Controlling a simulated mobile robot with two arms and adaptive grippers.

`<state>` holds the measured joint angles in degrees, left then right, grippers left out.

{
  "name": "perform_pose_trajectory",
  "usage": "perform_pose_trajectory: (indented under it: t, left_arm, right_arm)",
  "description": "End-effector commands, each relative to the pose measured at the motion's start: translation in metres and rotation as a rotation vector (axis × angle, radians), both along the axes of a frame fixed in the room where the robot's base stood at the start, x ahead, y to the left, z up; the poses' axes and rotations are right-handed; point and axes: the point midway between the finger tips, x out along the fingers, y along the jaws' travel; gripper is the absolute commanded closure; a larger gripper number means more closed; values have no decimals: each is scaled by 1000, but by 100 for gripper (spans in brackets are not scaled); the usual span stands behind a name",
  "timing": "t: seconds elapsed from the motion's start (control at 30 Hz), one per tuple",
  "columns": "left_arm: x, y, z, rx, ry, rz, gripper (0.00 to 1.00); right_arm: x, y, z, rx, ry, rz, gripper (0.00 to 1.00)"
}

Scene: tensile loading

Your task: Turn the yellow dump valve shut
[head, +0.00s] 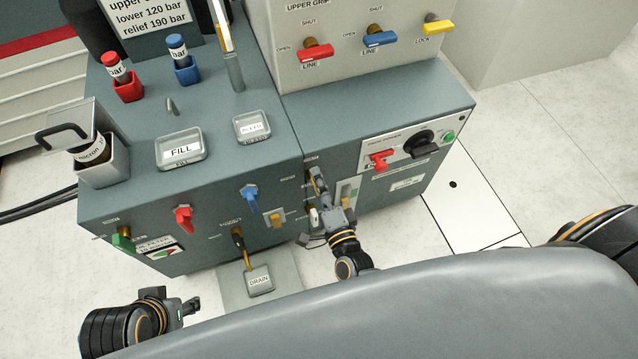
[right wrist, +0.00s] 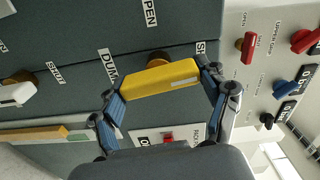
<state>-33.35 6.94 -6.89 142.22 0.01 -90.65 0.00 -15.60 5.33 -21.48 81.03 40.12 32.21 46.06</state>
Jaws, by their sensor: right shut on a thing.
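The yellow dump valve handle (right wrist: 160,78) shows in the right wrist view on the dark grey cabinet front. It lies across the picture, its right end slightly higher, between the words DUMP and a partly hidden SH. OPEN is printed above. My right gripper (right wrist: 165,85) has one finger at each end of the handle and is shut on it. In the head view the right gripper (head: 318,186) is at the cabinet front and mostly hides the handle. My left gripper (head: 190,306) is at the lower left, away from the cabinet; its finger opening is unclear.
A white handle (right wrist: 16,94) is left of the dump valve. A red power handle (head: 381,160) and black knob (head: 421,144) are to the right. Red (head: 184,219) and blue (head: 251,197) valves and a DRAIN container (head: 259,279) are to the left. Open floor lies right.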

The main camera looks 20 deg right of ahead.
Motion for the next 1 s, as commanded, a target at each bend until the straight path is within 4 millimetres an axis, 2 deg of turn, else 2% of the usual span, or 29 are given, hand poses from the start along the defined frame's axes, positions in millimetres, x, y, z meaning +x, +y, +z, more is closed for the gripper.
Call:
perform_pose_trajectory:
  t: [0.3, 0.83, 0.87, 0.93, 1.0]
  left_arm:
    - [1, 0, -4, 0, -1, 0, 60]
    - [1, 0, -4, -1, -2, 1, 60]
    - [1, 0, -4, -1, -2, 1, 60]
    - [1, 0, -4, -1, -2, 1, 60]
    - [1, 0, -4, -1, -2, 1, 60]
  right_arm:
    - [1, -1, 0, 110, 2, -2, 56]
    - [1, -1, 0, 129, 2, -3, 56]
    - [1, -1, 0, 128, 2, -3, 19]
    - [1, -1, 0, 128, 2, -3, 5]
    - [1, -1, 0, 128, 3, -2, 2]
